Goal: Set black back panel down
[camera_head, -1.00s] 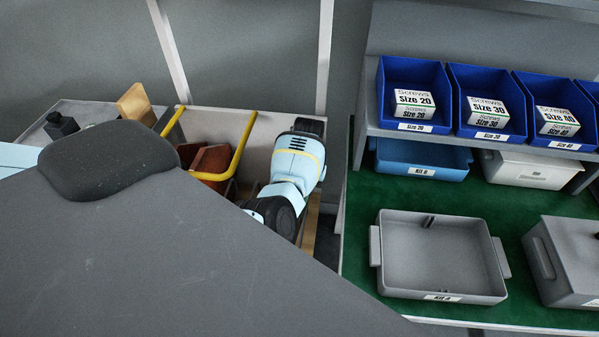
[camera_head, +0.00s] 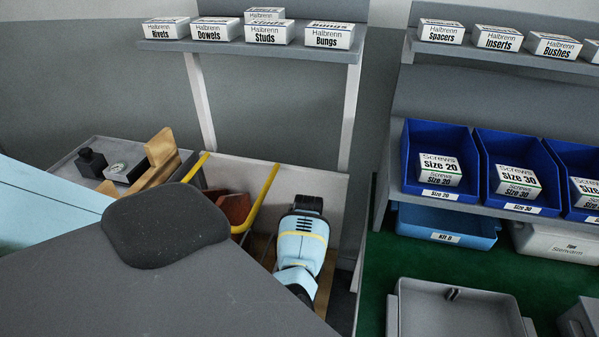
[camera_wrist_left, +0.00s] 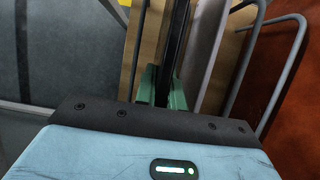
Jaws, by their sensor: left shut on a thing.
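The black back panel (camera_wrist_left: 177,42) shows edge-on as a thin dark upright strip in the left wrist view. My left gripper (camera_wrist_left: 162,88) has green fingers, one on each side of the panel's near end, and is shut on it. The panel stands among other upright boards between bent grey wire dividers (camera_wrist_left: 243,70). Its lower edge is hidden, so I cannot tell whether it rests on anything. In the head view the panel and the left gripper's fingers are hidden. My right gripper is in neither view.
A tan board (camera_wrist_left: 208,90) and a red-brown board (camera_wrist_left: 285,85) stand right of the panel. In the head view, a yellow rail (camera_head: 262,195) stands near them. Blue screw bins (camera_head: 437,165) and a grey tray (camera_head: 455,310) are at right. A side table (camera_head: 95,150) holds small parts at left.

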